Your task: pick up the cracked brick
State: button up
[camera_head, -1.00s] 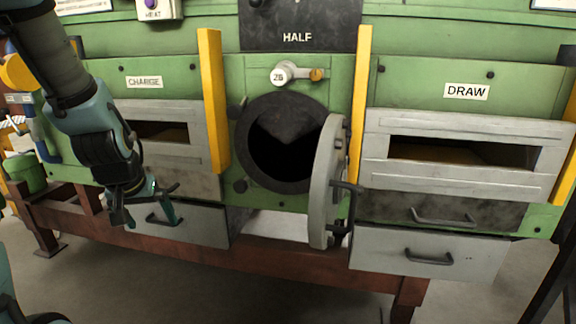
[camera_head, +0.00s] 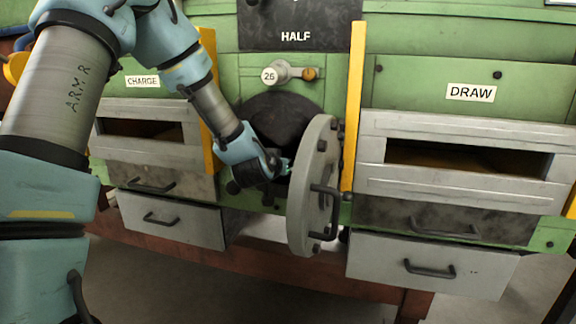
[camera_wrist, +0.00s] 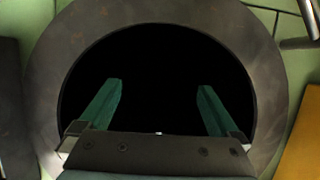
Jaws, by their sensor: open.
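No cracked brick shows in either view. My gripper (camera_wrist: 158,105) is open and empty in the wrist view, its two teal fingers apart and pointing at the dark round opening (camera_wrist: 160,60). The inside of the opening is black, so I cannot tell what lies there. In the head view my gripper (camera_head: 284,168) is at the mouth of the round port (camera_head: 275,112), just left of its round grey door (camera_head: 312,180). The door stands swung open to the right, and the fingers are partly hidden in the head view.
A CHARGE slot (camera_head: 140,130) with a drawer (camera_head: 170,218) below is on the left. A DRAW slot (camera_head: 460,157) with a drawer (camera_head: 430,266) below is on the right. Yellow posts (camera_head: 354,105) flank the port. The open door with its handle stands close beside my gripper.

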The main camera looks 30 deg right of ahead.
jog(key=shift+f+p+x, duration=0.1)
jog(key=shift+p+x, duration=0.4)
jog(key=shift+x, duration=0.9)
jog(key=shift+f+p+x, duration=0.15)
jog(key=shift+p+x, duration=0.3)
jog(key=shift+x, duration=0.95)
jog(key=shift+a, duration=0.15)
grip_shut()
